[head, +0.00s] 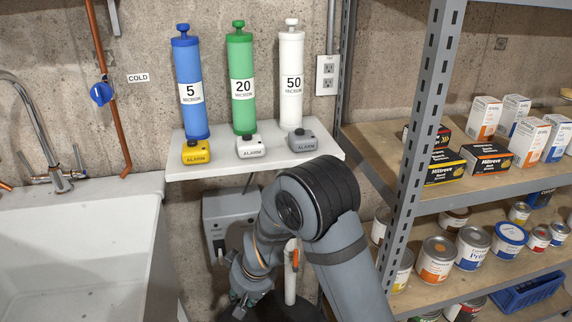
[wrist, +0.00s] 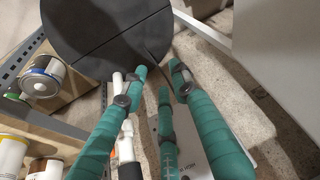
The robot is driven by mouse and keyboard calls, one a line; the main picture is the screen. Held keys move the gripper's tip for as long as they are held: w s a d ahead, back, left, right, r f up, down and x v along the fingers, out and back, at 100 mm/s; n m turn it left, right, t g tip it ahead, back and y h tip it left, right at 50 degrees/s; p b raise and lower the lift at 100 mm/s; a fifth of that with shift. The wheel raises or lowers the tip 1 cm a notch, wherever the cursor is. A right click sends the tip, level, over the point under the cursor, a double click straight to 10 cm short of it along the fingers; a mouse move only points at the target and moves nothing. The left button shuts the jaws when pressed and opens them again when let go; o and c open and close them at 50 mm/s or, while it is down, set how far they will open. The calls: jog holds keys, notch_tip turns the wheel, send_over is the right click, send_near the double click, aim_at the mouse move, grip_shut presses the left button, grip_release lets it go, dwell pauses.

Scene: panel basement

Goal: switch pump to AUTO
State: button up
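A grey control box (head: 225,208) is fixed to the wall under the white shelf, left of my arm. Small lettering and a dark part, perhaps a switch (head: 218,246), show on its front, too small to read for a setting. My arm hides its right side. My gripper (head: 243,304) is low, below the box, and mostly seen from behind. In the wrist view its teal fingers (wrist: 150,86) are spread with nothing between them. A pale box face with small lettering (wrist: 183,145) lies partly hidden behind the fingers; it appears to be the same box.
A white pipe with an orange-handled valve (head: 293,262) stands right of my wrist. A dark round lid (wrist: 105,35) is on the floor. The white sink (head: 75,250) is left, metal shelving (head: 412,150) right. Above, a shelf (head: 325,153) holds filter cylinders and alarm units.

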jog(key=s+a+f+n+y+b, duration=0.1)
jog(key=s+a+f+b, duration=0.2)
jog(key=a+f+b, duration=0.5)
jog(key=s+a+f+n+b, duration=0.1)
jog(key=s+a+f+b, duration=0.15)
jog(key=f+b, duration=0.6)
jog(key=m+t+y+b, duration=0.1)
jog(key=m+t+b, duration=0.5)
jog(key=t+b, duration=1.2)
send_near(221, 256)
jog(key=w+a+r+g+b, duration=0.1)
jog(key=w+r+g+b, duration=0.1)
jog(key=w+g+b, duration=0.2)
jog(key=w, duration=0.3)
jog(key=shift+a+m+y+b, duration=0.3)
jog(key=shift+a+y+b, duration=0.05)
jog(key=shift+y, duration=0.05)
jog(key=shift+r, duration=0.15)
jog(key=shift+s, duration=0.1)
grip_shut()
